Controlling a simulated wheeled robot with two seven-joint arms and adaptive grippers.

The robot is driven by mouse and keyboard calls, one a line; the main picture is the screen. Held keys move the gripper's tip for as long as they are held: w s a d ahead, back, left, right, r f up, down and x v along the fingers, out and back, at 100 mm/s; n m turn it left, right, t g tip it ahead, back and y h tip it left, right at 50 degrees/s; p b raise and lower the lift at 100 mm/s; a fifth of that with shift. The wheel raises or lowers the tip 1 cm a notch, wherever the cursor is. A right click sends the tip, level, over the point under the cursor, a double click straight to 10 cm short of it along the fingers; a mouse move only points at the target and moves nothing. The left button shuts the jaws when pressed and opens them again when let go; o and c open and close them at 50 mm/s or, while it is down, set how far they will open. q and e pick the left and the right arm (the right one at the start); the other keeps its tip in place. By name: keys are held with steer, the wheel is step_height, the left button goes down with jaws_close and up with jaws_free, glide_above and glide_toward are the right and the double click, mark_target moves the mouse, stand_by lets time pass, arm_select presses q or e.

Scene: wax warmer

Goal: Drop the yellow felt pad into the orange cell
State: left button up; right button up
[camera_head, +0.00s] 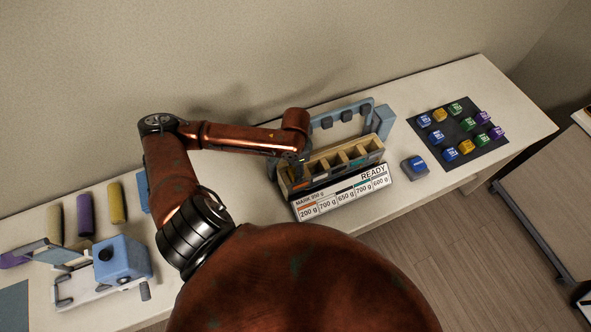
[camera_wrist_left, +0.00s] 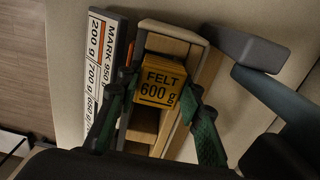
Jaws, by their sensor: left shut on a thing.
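My left gripper (camera_head: 298,160) is at the left end of the wooden divided box (camera_head: 345,156). In the left wrist view, its green fingers (camera_wrist_left: 160,88) are shut on the yellow felt pad (camera_wrist_left: 158,82), a block marked "FELT 600 g". The pad is over the box (camera_wrist_left: 168,45), near the end beside the sign's orange 200 g mark; its exact height cannot be told. In the head view the gripper mostly hides the pad and the left-end cell. The sign (camera_head: 345,192) in front reads "READY" and has an orange band at its left end. My right gripper is not in view.
A blue frame (camera_head: 342,117) stands behind the box. A blue block (camera_head: 414,167) lies to its right, beside a dark mat (camera_head: 440,133) with several coloured blocks. A blue-and-white device (camera_head: 123,258) and coloured rolls (camera_head: 86,214) are at the left.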

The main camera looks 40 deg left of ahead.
arm_select(q)
steer(key=o, duration=1.2)
step_height(320, 180, up, 12)
stand_by(0.4)
